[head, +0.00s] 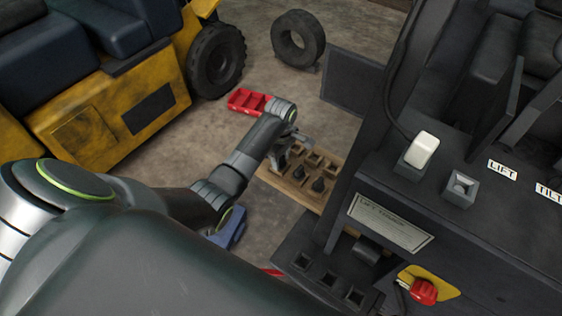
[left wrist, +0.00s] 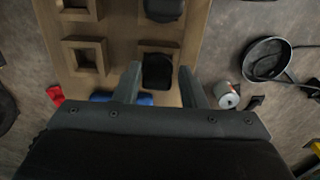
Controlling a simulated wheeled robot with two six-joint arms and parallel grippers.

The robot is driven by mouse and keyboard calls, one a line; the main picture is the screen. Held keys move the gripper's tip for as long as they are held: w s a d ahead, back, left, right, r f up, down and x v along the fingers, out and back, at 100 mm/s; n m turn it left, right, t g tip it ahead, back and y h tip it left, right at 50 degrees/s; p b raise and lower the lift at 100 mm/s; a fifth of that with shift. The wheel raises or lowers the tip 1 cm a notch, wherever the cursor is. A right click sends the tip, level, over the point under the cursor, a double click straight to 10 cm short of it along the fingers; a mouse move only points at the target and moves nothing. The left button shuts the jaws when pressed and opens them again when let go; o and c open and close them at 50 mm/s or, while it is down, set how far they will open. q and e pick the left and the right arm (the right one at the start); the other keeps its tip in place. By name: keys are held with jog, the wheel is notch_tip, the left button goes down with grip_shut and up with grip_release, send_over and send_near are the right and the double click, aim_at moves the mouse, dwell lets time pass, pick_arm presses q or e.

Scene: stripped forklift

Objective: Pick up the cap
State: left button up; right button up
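A wooden board (head: 287,189) with square holders lies on the floor; it fills the upper part of the left wrist view (left wrist: 118,30). My left gripper (head: 283,157) is over the board. In the left wrist view its two fingers (left wrist: 161,80) are apart, with a black cap-like piece (left wrist: 157,70) seen between them; I cannot tell whether they touch it. A white cap (head: 424,148) sits on a square base on the console. My right gripper is not in view.
A red tray (head: 245,101) and a blue item (head: 229,230) lie on the floor. A tyre (head: 298,39) stands at the back.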

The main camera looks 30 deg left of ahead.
pick_arm(q)
jog(key=shift+a+f, duration=0.1)
grip_shut()
jog(key=shift+w, duration=0.1)
